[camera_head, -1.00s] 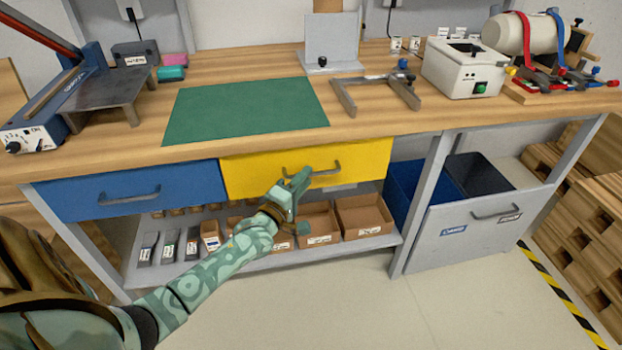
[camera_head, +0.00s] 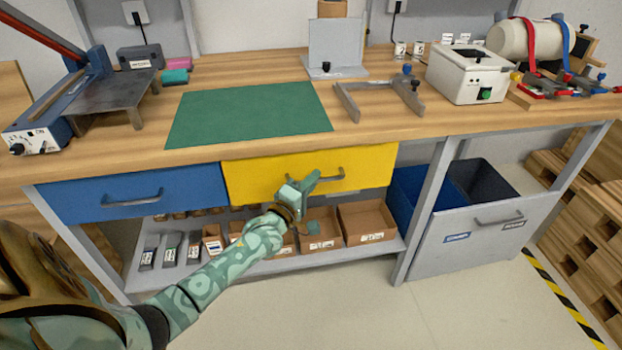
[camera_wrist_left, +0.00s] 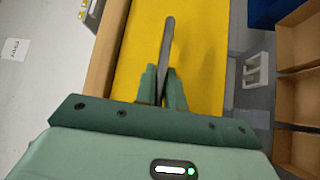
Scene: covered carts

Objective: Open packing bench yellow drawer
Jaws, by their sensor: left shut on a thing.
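The yellow drawer (camera_head: 250,178) sits under the bench top, to the right of a blue drawer. Its front looks flush with the blue one or very near it. My left gripper (camera_head: 306,182) is at the left part of the drawer's grey bar handle (camera_head: 330,176). In the left wrist view the yellow front (camera_wrist_left: 205,60) fills the middle, and the gripper's fingers (camera_wrist_left: 162,88) are shut on the handle (camera_wrist_left: 166,45), one on each side. The finger contact is small in the head view. My right gripper is not in view.
The blue drawer (camera_head: 70,196) is to the left. Open cardboard bins (camera_head: 368,222) stand on the shelf below. A grey pull-out bin unit (camera_head: 470,240) is at the right. The floor (camera_head: 440,310) in front of the bench is clear.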

